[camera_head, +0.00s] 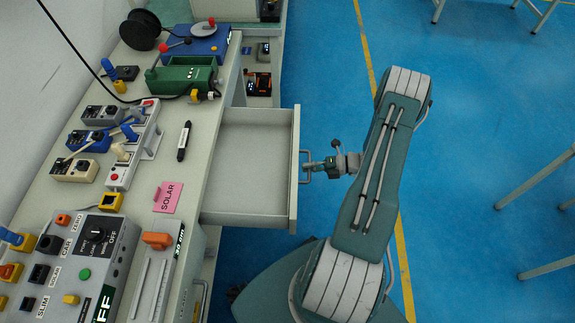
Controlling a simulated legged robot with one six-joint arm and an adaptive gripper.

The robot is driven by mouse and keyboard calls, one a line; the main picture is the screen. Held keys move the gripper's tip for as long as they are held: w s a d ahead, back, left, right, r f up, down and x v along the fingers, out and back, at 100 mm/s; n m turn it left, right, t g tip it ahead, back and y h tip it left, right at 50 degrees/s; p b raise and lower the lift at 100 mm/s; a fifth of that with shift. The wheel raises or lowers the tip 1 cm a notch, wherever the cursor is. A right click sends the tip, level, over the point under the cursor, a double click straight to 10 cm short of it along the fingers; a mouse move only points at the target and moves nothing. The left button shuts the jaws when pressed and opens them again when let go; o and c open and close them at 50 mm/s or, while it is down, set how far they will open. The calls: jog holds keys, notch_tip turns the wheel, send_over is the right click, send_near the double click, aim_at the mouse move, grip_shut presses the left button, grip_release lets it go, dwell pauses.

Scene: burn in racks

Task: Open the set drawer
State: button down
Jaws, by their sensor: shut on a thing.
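The drawer (250,168) is pulled out from the workbench, to the right in the camera_head view. It looks empty, and its pale inside floor shows. Its front panel (294,170) stands well away from the bench, over the blue floor. A metal bar handle (303,166) sits on the outer face of the front panel. My gripper (312,166) reaches the handle from the right and is shut on it. The exact contact of the fingertips is small and hard to see.
The workbench top (200,165) holds a control panel (97,240), a pink SOLAR card (168,197), a black marker (184,141) and a green device (183,75). A lower shelf with small devices (258,84) shows behind the drawer. Blue floor is clear right of my arm; table legs (535,180) stand far right.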

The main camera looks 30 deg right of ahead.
jog(key=shift+s+d+f, duration=0.2)
jog(key=shift+s+d, duration=0.55)
jog(key=shift+d, duration=0.2)
jog(key=c, duration=0.7)
grip_release()
jog(key=shift+w, duration=0.1)
jog(key=shift+d+r, duration=0.1)
jog(key=v, duration=1.2)
